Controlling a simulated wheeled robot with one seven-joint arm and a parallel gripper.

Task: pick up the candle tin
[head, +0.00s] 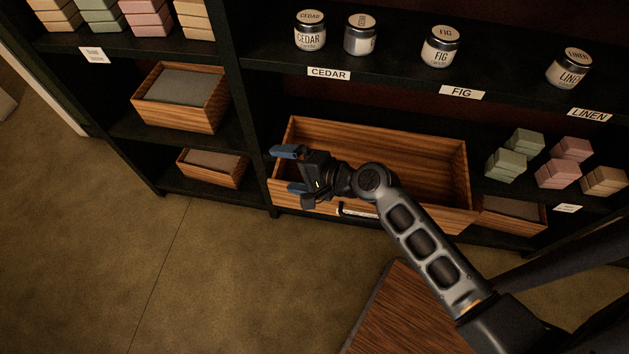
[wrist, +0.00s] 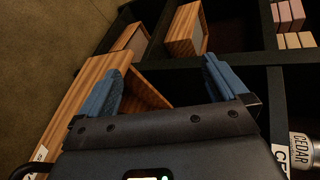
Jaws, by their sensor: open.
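Several silver candle tins with dark bands and pale lids stand on the upper shelf in the head view. A CEDAR tin (head: 310,32) is at left, with a second tin (head: 360,34) beside it whose lid text is turned. A FIG tin (head: 440,47) and a LINEN tin (head: 568,69) stand further right. My gripper (head: 286,170) has blue fingers spread apart, with nothing between them. It is over the left end of an open wooden drawer, below and in front of the tins. In the wrist view my gripper (wrist: 163,70) is open, and a CEDAR tin (wrist: 303,154) shows at the right edge.
Wooden boxes (head: 180,98) with grey insides sit on the left shelves. Soap blocks (head: 515,155) sit at right. The upper shelf's front edge bears CEDAR, FIG and LINEN labels.

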